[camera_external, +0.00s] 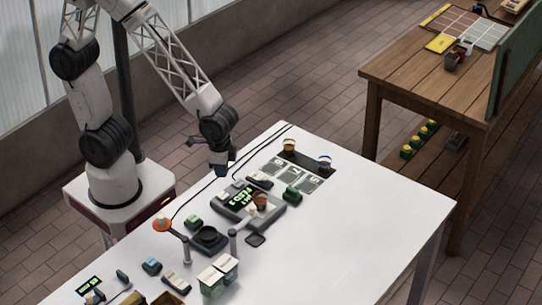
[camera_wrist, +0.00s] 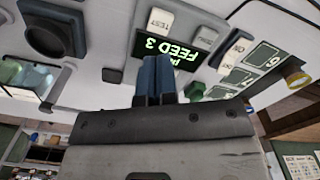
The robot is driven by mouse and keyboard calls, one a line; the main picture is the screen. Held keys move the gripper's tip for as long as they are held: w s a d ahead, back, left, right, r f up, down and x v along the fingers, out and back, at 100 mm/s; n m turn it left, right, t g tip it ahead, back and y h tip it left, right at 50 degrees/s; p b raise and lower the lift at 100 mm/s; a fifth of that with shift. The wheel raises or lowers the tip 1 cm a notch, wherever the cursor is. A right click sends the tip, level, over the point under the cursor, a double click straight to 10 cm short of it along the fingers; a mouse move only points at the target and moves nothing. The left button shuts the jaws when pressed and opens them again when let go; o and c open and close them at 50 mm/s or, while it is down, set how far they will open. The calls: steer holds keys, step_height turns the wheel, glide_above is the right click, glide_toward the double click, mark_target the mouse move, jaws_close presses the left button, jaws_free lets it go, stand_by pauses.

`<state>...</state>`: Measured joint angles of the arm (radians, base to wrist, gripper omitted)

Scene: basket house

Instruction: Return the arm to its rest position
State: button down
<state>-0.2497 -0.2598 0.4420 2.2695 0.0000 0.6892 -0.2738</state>
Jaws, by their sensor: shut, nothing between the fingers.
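My gripper (camera_external: 221,170) hangs above the back left edge of the white table, behind the grey console with the green display. In the wrist view my gripper (camera_wrist: 156,60) shows two blue fingers pressed together with nothing between them. The grey console (camera_external: 268,219) stands on the table in front of it. Its screen reads "FEED 3" in the wrist view (camera_wrist: 172,50). My fingers appear apart from the console and the table.
The white table (camera_external: 370,215) has free room on its right side. A black round pad (camera_external: 209,238), an orange disc on a stand (camera_external: 162,225), small cups (camera_external: 325,163) and small boxes stand on it. A wooden bench (camera_external: 410,80) is at the back right.

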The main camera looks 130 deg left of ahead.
steer(key=shift+r, duration=0.25)
steer(key=s+d+r+m+t, duration=0.1)
steer(key=s+d+r+m, duration=0.2)
steer(key=s+d+r, duration=0.3)
steer(key=s+d+r+m+t, duration=0.1)
steer(key=s+d+r+m, duration=0.2)
steer(key=s+d+r, duration=0.2)
steer(key=s+r, duration=0.3)
steer(key=r, duration=0.4)
steer(key=shift+s+d+r+t, duration=0.3)
steer(key=shift+s+d+r, duration=0.05)
steer(key=shift+s, duration=0.05)
